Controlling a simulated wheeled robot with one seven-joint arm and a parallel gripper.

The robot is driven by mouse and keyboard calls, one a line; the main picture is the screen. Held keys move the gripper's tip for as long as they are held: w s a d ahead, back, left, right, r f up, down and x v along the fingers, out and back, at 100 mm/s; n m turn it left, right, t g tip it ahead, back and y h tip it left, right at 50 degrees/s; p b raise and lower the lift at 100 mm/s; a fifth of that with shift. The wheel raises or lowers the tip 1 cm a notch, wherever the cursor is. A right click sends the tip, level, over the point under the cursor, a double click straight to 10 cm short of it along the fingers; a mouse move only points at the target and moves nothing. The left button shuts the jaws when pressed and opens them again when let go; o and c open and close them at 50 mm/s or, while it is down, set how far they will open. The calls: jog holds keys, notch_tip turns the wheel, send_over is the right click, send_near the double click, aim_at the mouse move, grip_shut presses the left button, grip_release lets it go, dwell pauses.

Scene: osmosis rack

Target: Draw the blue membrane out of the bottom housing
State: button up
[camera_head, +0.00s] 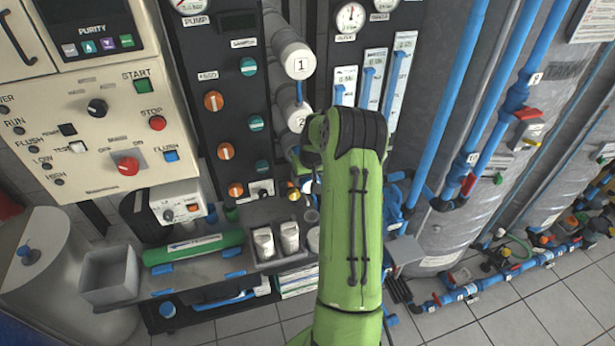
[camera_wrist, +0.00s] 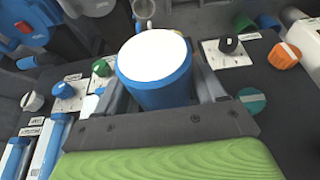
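The blue membrane (camera_wrist: 155,82) is a short blue cylinder with a plain white end face turned towards the wrist camera. My gripper (camera_wrist: 165,95) has one finger on each side of it, close against its sides, and appears shut on it. The membrane's far end is hidden behind the gripper, so I cannot tell how much of it sits in a housing. My green arm hides my gripper, the membrane and most of the area below housing 2.
The dark panel (camera_head: 225,110) carries orange and green knobs close to the housings. Blue pipes (camera_head: 450,110) and a grey tank (camera_head: 465,190) stand to the right. Below left, a shelf holds a green cylinder (camera_head: 195,248), a grey bin (camera_head: 108,275) and two white cups in a tray.

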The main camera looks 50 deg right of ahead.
jog(key=c, duration=0.5)
jog(key=shift+s+a+b, duration=0.75)
jog(key=shift+s+a, duration=0.2)
jog(key=shift+s, duration=0.8)
jog(key=shift+s+a+b, duration=0.8)
jog(key=shift+s+a, duration=0.15)
jog(key=shift+s, duration=0.8)
jog(key=shift+s+a+b, duration=0.75)
jog(key=shift+s+a, duration=0.2)
jog(key=shift+s, duration=0.8)
jog(key=shift+c, duration=0.2)
jog(key=o, duration=1.4)
jog(key=p+v, duration=0.1)
jog(key=v, duration=1.5)
jog(key=shift+f, duration=0.15)
